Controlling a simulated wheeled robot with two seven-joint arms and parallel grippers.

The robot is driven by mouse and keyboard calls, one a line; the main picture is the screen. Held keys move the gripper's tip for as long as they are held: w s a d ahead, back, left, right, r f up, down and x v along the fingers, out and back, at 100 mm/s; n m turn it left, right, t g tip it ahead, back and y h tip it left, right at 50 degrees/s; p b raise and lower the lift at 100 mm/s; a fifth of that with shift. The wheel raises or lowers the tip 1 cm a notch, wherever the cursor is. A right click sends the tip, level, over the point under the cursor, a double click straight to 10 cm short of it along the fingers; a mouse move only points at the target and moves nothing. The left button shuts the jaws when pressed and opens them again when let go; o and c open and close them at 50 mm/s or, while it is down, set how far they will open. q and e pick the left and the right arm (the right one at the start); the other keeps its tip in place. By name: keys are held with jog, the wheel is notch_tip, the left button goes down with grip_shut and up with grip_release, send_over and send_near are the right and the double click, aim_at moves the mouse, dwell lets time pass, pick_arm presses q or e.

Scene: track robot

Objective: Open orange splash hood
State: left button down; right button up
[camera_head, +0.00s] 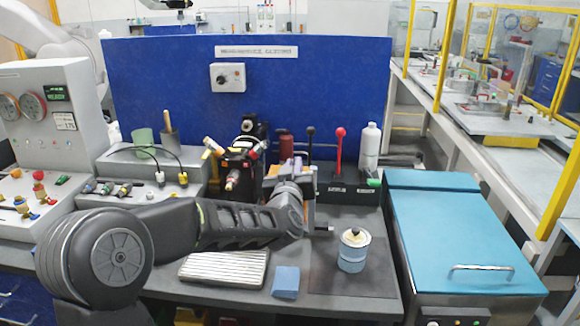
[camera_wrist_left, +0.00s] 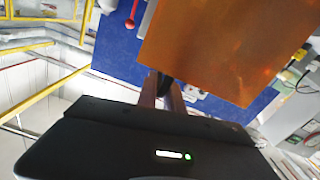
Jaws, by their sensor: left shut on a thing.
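The orange splash hood (camera_wrist_left: 225,45) fills the upper right of the left wrist view as a flat, see-through orange panel. In the head view only thin orange parts (camera_head: 311,213) show around my left wrist, and most of the hood is hidden. My left gripper (camera_head: 293,165) is at the middle of the bench, in front of the lever box. In the left wrist view its fingers (camera_wrist_left: 167,92) are shut on a dark piece at the panel's lower left edge, which looks like the hood's handle. My right gripper is not in view.
A red-knobbed lever (camera_head: 340,145) and a white bottle (camera_head: 370,147) stand behind. A blue-white can (camera_head: 352,252), a ribbed tray (camera_head: 224,268) and a blue block (camera_head: 286,282) lie in front. A teal-lidded box (camera_head: 455,235) is at right; a gauge panel (camera_head: 50,110) at left.

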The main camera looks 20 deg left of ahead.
pick_arm(q)
jog(key=c, duration=1.5)
grip_release()
jog(key=shift+s, duration=0.1)
jog(key=b+v, duration=0.2)
jog(key=v, duration=0.5)
jog(key=shift+s+d, duration=0.1)
jog(key=shift+s, duration=0.2)
